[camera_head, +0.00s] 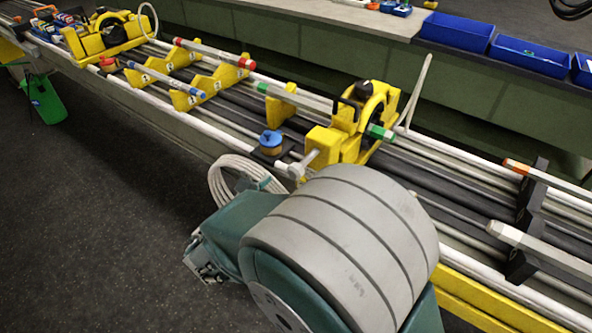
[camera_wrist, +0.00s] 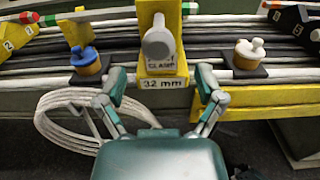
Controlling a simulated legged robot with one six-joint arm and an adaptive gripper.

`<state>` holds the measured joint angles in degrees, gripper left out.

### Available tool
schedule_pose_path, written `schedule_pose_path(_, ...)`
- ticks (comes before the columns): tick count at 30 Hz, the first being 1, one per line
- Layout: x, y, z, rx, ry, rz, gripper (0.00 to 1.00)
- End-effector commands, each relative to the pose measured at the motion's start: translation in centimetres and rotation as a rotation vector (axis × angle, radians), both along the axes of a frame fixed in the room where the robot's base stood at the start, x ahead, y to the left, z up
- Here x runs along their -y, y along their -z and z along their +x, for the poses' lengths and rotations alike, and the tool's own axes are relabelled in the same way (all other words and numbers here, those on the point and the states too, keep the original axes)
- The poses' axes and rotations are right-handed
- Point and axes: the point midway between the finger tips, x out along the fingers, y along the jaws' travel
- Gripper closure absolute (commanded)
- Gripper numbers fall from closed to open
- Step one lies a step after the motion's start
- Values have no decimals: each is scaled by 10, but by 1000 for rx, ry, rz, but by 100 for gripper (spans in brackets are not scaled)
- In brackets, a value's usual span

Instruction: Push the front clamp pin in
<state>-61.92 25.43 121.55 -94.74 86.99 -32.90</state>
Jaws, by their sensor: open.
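The yellow front clamp (camera_head: 348,140) sits on the rails in the middle of the head view. Its grey pin (camera_head: 303,164) has a round knob and sticks out of the clamp's near side. In the wrist view the pin knob (camera_wrist: 158,44) shows nearly end-on, above the "32 mm" label on the clamp (camera_wrist: 163,72). My gripper (camera_wrist: 161,84) is open in the wrist view, its fingers spread to either side of the clamp's lower front, below the knob. No object shows held between them. My arm hides much of the gripper in the head view.
A blue-topped knob (camera_head: 271,141) stands left of the clamp, and a white-topped knob (camera_wrist: 250,50) right of it. A coiled white cable (camera_wrist: 82,122) hangs at the left. Another yellow clamp (camera_head: 105,33) stands farther along. Open floor (camera_head: 100,230) lies at left.

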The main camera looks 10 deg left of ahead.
Motion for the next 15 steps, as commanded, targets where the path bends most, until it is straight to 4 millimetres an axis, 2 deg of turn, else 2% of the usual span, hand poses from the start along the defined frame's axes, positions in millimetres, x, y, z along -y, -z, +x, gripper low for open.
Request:
schedule_pose_path(6, 15, 0, 36, -1, 3, 0, 13)
schedule_pose_path(10, 20, 0, 49, -1, 2, 0, 13)
schedule_pose_path(15, 23, 0, 55, -1, 0, 2, 13)
